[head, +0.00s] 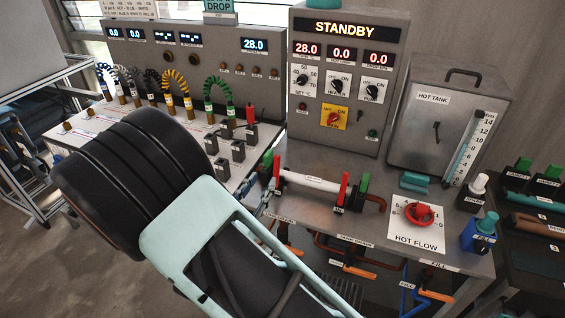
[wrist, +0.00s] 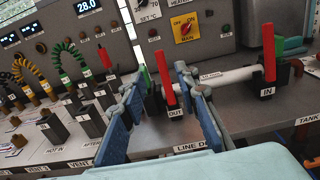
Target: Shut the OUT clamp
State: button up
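The OUT clamp (wrist: 175,101) is a dark block with an upright red lever (wrist: 167,76) and a green tab (wrist: 148,76) at its left. It sits at the left end of a pale horizontal tube. My gripper (wrist: 160,90) is open, with its blue-padded fingers on either side of the clamp; no grip on the lever shows. In the head view the clamp's red lever (head: 277,168) shows just beyond my gripper (head: 262,193), and its lower part is partly hidden. Whether the fingers touch the clamp cannot be told.
The IN clamp (wrist: 265,88), also with an upright red lever and green piece, is at the tube's right end. The red HOT FLOW knob (head: 419,213) and hot tank (head: 440,125) stand right. Black valve blocks (head: 238,150) and coloured hoses are left. The control cabinet (head: 345,130) reads STANDBY.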

aim_at(276, 161)
jog(key=p+x, duration=0.1)
jog(key=x, duration=0.9)
jog(key=shift+w+d, duration=0.1)
jog(key=shift+w, duration=0.25)
grip_shut()
